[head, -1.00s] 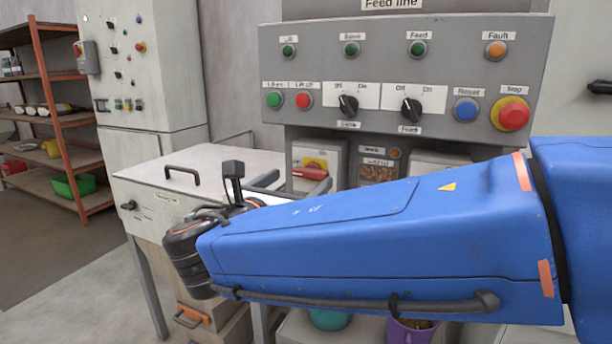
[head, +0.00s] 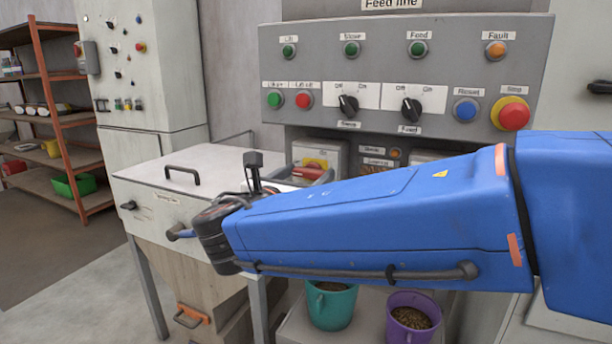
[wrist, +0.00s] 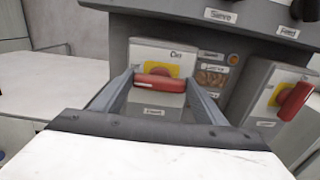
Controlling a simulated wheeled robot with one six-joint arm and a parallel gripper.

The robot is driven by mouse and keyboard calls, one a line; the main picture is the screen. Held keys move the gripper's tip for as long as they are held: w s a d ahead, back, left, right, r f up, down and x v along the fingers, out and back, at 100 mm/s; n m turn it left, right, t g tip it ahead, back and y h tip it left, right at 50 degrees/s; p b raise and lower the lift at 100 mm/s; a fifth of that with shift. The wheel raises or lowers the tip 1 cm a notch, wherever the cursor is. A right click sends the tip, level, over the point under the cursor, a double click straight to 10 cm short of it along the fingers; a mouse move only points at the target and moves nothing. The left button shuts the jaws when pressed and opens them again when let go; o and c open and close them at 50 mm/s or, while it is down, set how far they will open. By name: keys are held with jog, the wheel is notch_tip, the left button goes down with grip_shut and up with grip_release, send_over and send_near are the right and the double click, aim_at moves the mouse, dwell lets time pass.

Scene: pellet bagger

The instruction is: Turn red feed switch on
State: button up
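Two red rotary switch handles on yellow plates show in the wrist view. The left red handle (wrist: 159,82) lies level on a pale box; the right red handle (wrist: 295,101) is tilted and sits below the black selector labelled Feed. The small labels under both are too blurred to read. My gripper (wrist: 158,77) is open and empty, its two grey fingers on either side of the left handle in the picture. I cannot tell whether they touch it. In the head view the left red handle (head: 307,172) shows near the fingertips; the right one is hidden behind my arm.
The grey control panel (head: 375,70) with lamps, black selectors and a red Stop button (head: 513,116) overhangs the switches. A white-topped hopper (head: 225,163) stands at left. A teal bucket (head: 331,304) and a purple bucket (head: 409,318) stand below my arm.

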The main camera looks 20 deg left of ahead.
jog(key=shift+m, duration=0.4)
jog(key=m, duration=0.4)
jog(key=shift+d, duration=0.1)
jog(key=m, duration=0.4)
jog(key=shift+d+f, duration=0.1)
jog(key=m, duration=0.5)
jog(key=shift+f, duration=0.1)
jog(key=m, duration=0.4)
jog(key=shift+f, duration=0.1)
jog(key=o, duration=1.1)
jog(key=shift+c, duration=0.2)
jog(key=s+a, duration=0.1)
jog(key=s, duration=1.6)
jog(key=shift+s, duration=0.25)
